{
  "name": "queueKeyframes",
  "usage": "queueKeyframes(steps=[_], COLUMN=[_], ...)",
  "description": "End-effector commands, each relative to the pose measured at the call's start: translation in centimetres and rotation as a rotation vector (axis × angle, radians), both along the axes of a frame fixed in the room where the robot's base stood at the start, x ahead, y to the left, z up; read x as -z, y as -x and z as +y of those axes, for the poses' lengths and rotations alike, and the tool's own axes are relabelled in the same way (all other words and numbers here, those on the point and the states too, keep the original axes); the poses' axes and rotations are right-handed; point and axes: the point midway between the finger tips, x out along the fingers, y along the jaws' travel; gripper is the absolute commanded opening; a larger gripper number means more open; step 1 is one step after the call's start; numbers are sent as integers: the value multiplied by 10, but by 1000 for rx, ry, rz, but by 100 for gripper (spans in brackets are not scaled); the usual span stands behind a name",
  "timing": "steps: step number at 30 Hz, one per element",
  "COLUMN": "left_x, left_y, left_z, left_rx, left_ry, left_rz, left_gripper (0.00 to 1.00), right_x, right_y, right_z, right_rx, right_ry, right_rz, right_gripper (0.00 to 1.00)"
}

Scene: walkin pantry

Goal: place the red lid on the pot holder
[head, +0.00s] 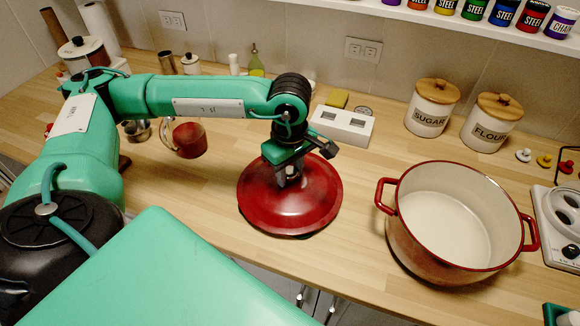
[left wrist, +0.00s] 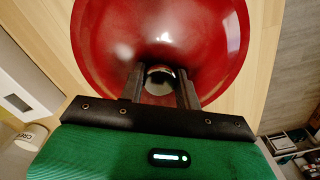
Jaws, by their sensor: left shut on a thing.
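The red lid (head: 290,205) is a wide glossy disc with a metal knob. It is over the wooden counter left of the red pot, near the front edge. My left gripper (head: 290,172) points down at its centre and is shut on the knob. In the left wrist view the lid (left wrist: 160,35) fills the top, with the knob between the fingers (left wrist: 160,82). A thin dark edge shows under the lid's front; I cannot tell if it is the pot holder or shadow, nor whether the lid touches anything. My right gripper is not in view.
The open red pot (head: 450,222) with a white inside stands right of the lid. Sugar (head: 431,110) and flour (head: 492,125) canisters stand behind it. A red mug (head: 187,139) is at the left.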

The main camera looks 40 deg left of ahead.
Motion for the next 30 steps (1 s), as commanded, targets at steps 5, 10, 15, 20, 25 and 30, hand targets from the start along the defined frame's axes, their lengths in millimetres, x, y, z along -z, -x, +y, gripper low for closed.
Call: queueKeyframes(steps=[5,10,15,20,25,30], left_x=[3,2,2,-3,-30,-68], left_y=[0,0,0,0,-1,-1], left_z=[0,0,0,0,-1,-1], left_rx=[0,0,0,0,2,1], left_ry=[0,0,0,0,1,1], left_rz=[0,0,0,0,-5,-5], left_gripper=[35,55,55,55,55,55], right_x=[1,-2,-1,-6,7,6], right_y=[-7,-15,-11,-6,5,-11], right_z=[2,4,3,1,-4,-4], right_rx=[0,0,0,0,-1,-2], right_ry=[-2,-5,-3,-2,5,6], right_rz=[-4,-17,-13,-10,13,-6], right_gripper=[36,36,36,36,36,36])
